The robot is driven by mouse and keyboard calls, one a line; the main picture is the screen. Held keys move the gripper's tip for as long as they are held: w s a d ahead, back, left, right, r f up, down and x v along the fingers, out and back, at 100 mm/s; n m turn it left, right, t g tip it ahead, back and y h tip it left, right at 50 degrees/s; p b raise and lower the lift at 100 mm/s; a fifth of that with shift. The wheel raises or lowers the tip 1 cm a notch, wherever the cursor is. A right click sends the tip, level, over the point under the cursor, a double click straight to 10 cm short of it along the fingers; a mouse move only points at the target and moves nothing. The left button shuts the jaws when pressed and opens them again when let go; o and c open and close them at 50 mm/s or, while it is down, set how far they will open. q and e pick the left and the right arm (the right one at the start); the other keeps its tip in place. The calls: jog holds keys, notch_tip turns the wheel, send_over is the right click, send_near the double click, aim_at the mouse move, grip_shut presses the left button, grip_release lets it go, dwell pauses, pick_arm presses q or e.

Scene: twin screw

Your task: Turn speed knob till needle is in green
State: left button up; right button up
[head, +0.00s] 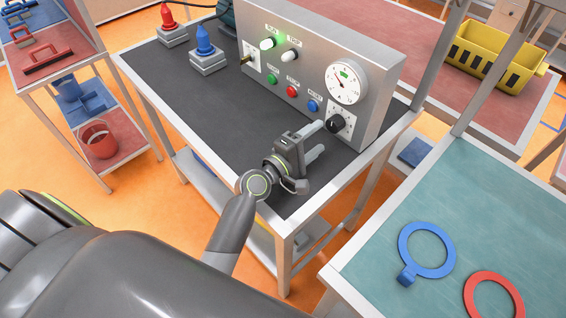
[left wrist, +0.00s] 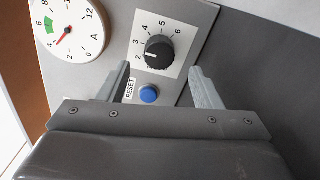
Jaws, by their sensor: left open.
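The speed knob (head: 337,124) is a black round knob on a white scale plate at the right end of the grey panel's front; it also shows in the left wrist view (left wrist: 158,52). The round white gauge (head: 346,83) is above it and also shows in the left wrist view (left wrist: 68,30). Its red needle lies outside the green band (left wrist: 48,24). My left gripper (head: 322,137) is open and empty, facing the panel. In the left wrist view its fingertips (left wrist: 159,66) are spread on either side of the knob, short of it. My right gripper is out of view.
The panel box (head: 305,65) carries a blue reset button (head: 313,106), close to the knob, plus other buttons and two switches. Red and blue connectors (head: 204,40) stand on the dark bench top. A teal table (head: 380,235) with two rings is at the right.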

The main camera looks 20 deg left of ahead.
pick_arm(q)
jog(key=b+v, duration=0.2)
jog(key=v, duration=0.9)
jog(key=shift+s+a+f, duration=0.1)
jog(key=shift+s, duration=0.15)
